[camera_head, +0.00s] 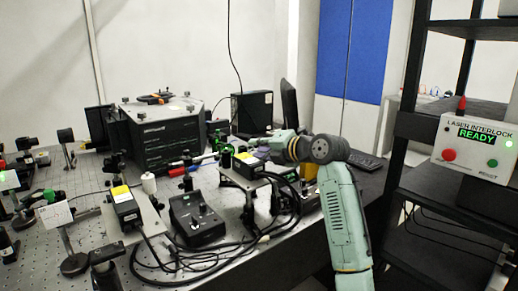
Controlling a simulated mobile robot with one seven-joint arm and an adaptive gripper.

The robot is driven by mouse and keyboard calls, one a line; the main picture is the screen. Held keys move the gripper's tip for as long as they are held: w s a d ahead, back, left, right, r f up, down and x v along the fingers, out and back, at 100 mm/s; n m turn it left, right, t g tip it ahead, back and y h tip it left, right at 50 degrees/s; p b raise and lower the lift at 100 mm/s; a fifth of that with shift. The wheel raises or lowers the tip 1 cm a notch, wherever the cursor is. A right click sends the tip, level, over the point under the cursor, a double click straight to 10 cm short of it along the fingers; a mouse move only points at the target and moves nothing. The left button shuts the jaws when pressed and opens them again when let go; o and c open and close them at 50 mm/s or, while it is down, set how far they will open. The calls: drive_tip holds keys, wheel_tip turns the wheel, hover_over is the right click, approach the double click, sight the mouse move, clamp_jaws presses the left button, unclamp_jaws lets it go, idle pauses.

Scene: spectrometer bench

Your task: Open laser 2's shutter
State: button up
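My pale green arm reaches in from the lower right, and its wrist is bent left over the optical bench. A second yellow-labelled module (124,204) sits on a plate further left. I cannot read which one is laser 2, and no shutter can be clearly made out.
A black control box (197,219) with knobs and loose black cables lies at the bench front. A large black enclosure (166,138) stands behind. On the right rack, a laser interlock box (474,147) shows READY in green, with red and green buttons. Optics mounts crowd the left.

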drive_tip(key=v, duration=1.2)
drive_tip(key=shift+a, duration=0.1)
